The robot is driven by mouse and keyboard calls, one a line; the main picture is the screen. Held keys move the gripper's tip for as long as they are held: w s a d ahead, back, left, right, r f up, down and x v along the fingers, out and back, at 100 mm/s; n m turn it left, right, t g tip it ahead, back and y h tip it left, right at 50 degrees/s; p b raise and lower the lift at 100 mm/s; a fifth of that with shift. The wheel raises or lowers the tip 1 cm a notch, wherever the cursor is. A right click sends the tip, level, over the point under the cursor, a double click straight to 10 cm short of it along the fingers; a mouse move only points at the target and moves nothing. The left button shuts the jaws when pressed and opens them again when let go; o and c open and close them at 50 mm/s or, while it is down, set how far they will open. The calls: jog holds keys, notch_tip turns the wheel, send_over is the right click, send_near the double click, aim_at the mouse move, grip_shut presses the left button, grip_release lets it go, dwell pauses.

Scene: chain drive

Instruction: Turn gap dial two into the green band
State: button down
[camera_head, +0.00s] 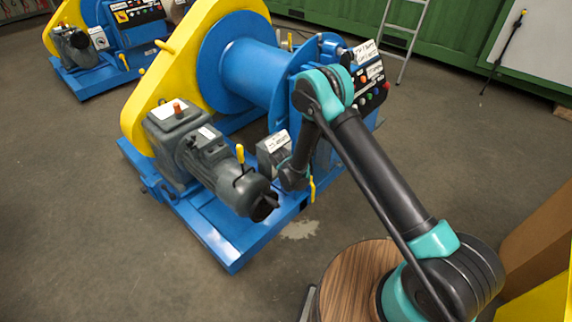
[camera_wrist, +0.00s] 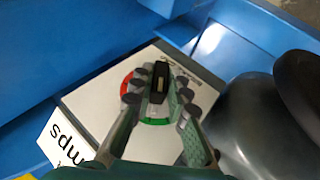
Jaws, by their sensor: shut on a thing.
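A dial with a black bar-shaped knob (camera_wrist: 158,74) sits on the pale face of a box (camera_wrist: 90,100) in the wrist view. A red band (camera_wrist: 126,84) shows at its left and a green band (camera_wrist: 155,121) on the side nearest the camera. The knob lies roughly lengthwise in the picture. My gripper (camera_wrist: 160,92) is shut on the knob, one finger on each side. The fingers cover parts of the scale, and I cannot tell which band the knob marks. In the head view the labelled box (camera_head: 270,150) stands beside my wrist; the dial is hidden there.
A blue and yellow winch (camera_head: 243,68) stands behind the box. A grey motor (camera_head: 215,165) is left of my wrist and shows as a dark rounded body (camera_wrist: 250,120) close to my fingers. Bare floor (camera_head: 110,240) lies front left. A ladder (camera_head: 405,35) stands behind.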

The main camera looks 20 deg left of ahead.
jog(key=shift+t, duration=0.3)
jog(key=c, duration=1.5)
grip_release()
notch_tip(320, 180, up, 10)
jog(key=shift+f, duration=0.1)
